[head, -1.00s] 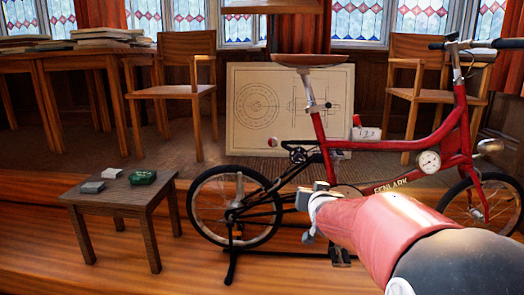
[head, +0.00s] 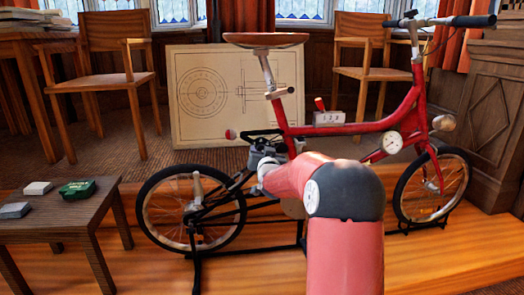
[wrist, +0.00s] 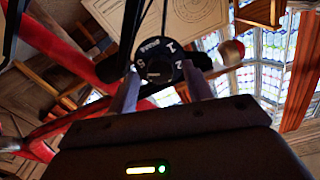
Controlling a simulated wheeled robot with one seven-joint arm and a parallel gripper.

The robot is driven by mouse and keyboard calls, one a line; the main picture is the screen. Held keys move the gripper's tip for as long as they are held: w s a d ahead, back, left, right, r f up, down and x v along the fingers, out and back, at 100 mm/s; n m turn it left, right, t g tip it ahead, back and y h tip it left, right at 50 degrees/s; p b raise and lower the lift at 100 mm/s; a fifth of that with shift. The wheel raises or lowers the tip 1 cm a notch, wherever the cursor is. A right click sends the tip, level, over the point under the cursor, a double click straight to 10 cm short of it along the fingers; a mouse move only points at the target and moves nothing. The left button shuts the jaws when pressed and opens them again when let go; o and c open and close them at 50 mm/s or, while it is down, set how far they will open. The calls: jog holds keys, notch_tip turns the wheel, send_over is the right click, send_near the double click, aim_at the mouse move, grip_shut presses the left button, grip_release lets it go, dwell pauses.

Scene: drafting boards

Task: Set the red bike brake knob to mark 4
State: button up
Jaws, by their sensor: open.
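The red bike (head: 350,127) stands upright in a black stand, side-on in the head view. In the wrist view a round black knob (wrist: 158,68) shows white lettering that looks like "BRAKE" and the numerals 1, 2 and 5. Its other marks and its pointer setting cannot be made out. My gripper (wrist: 160,84) is open, with one finger on each side of the knob's lower part. Whether the fingers touch it is unclear. In the head view my gripper (head: 262,160) is by the bike's crank area, partly behind my arm, and the knob is hidden there.
A white round gauge (head: 392,142) and a small numbered box (head: 329,117) are on or near the frame. A low dark table (head: 75,228) with small boxes stands at the left. A drawing board (head: 215,70) and chairs are behind. The wooden floor at front right is clear.

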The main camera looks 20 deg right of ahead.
jog(key=shift+w+d, duration=0.1)
jog(key=shift+w, duration=0.25)
jog(key=c, duration=1)
jog(key=shift+o, duration=0.2)
jog(key=shift+f+b, duration=0.1)
jog(key=shift+b, duration=0.3)
